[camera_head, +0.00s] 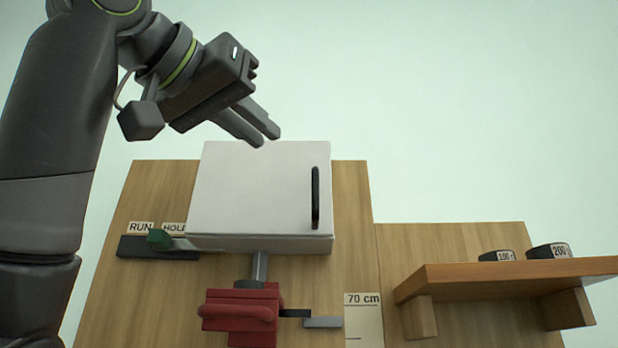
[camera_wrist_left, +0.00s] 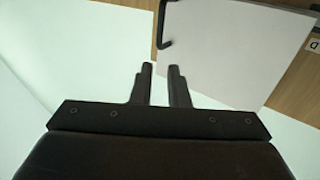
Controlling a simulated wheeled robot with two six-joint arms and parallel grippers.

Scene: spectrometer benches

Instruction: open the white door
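The white door (camera_head: 255,190) is the large pale face of a box on the wooden bench, with a black bar handle (camera_head: 315,198) near its right edge. It looks shut. My left gripper (camera_head: 267,140) is above the door's far edge, left of the handle, and holds nothing. Its two fingers are apart. In the left wrist view the open fingers (camera_wrist_left: 162,72) point toward the door (camera_wrist_left: 230,50), with the black handle (camera_wrist_left: 161,28) just beyond the left fingertip, apart from it. My right gripper is not in view.
A red clamp (camera_head: 240,312) stands in front of the box. A green-tipped lever (camera_head: 159,239) sits by the RUN and HOLD labels at left. At right, a wooden shelf (camera_head: 500,272) holds two dark weights (camera_head: 548,251). A 70 cm card (camera_head: 363,318) lies between them.

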